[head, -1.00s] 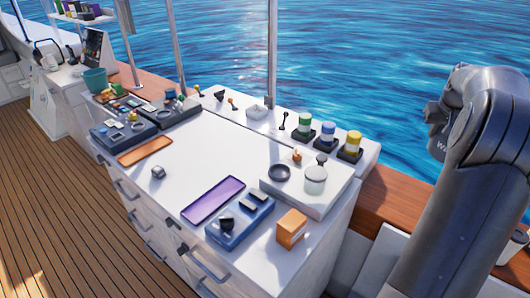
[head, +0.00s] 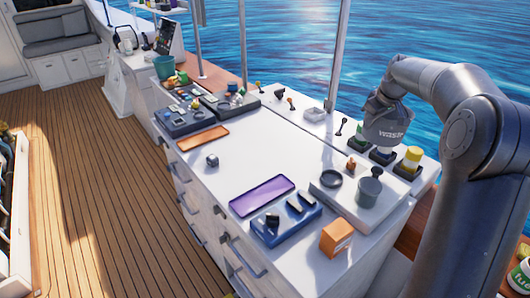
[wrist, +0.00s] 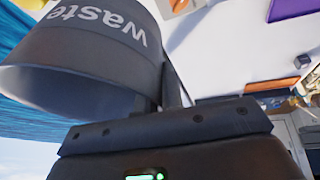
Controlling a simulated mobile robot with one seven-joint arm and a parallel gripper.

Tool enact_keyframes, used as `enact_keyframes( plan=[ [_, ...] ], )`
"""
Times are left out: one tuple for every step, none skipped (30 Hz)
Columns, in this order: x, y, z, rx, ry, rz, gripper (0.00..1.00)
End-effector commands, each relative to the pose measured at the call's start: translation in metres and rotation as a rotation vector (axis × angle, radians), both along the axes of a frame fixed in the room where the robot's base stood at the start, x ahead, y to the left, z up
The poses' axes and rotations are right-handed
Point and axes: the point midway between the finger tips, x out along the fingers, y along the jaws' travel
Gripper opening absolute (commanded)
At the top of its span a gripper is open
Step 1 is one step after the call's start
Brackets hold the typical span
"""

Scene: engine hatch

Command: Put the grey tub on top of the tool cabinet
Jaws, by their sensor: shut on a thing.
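The grey tub (head: 390,130), dark and marked "waste", is in my gripper above the back right of the white drawer cabinet (head: 215,165), apparently the tool cabinet. In the wrist view the tub (wrist: 85,55) fills the upper left, tilted in the picture, its wide opening facing lower left. My gripper (wrist: 172,88) is shut on the tub's wall. In the head view the tub and arm hide the fingers. The tub partly covers the green- and blue-topped jars behind it.
The middle of the top is mostly clear.

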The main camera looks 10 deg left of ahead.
Motion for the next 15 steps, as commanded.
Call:
enact_keyframes(
  plan=[
    [0.003, 0.031, 0.001, -0.003, -0.004, 0.070, 0.00],
    [0.004, 0.046, 0.001, -0.002, -0.005, 0.108, 0.00],
    [0.005, 0.068, 0.001, -0.005, -0.008, 0.160, 0.00],
    [0.005, 0.084, 0.002, -0.006, -0.009, 0.200, 0.00],
    [0.004, 0.100, 0.002, -0.007, -0.012, 0.238, 0.00],
    [0.003, 0.121, 0.002, -0.009, -0.015, 0.292, 0.00],
    [0.002, 0.137, 0.002, -0.010, -0.016, 0.329, 0.00],
    [0.000, 0.152, 0.002, -0.011, -0.019, 0.367, 0.00],
    [-0.002, 0.171, 0.003, -0.013, -0.022, 0.415, 0.00],
    [-0.004, 0.184, 0.003, -0.013, -0.024, 0.447, 0.00],
    [-0.006, 0.198, 0.003, -0.014, -0.026, 0.481, 0.00],
    [-0.009, 0.211, 0.003, -0.015, -0.029, 0.516, 0.00],
    [-0.011, 0.221, 0.003, -0.016, -0.031, 0.543, 0.00],
    [-0.013, 0.229, 0.003, -0.017, -0.032, 0.564, 0.00],
    [-0.016, 0.241, 0.004, -0.016, -0.033, 0.592, 0.00]
  ],
)
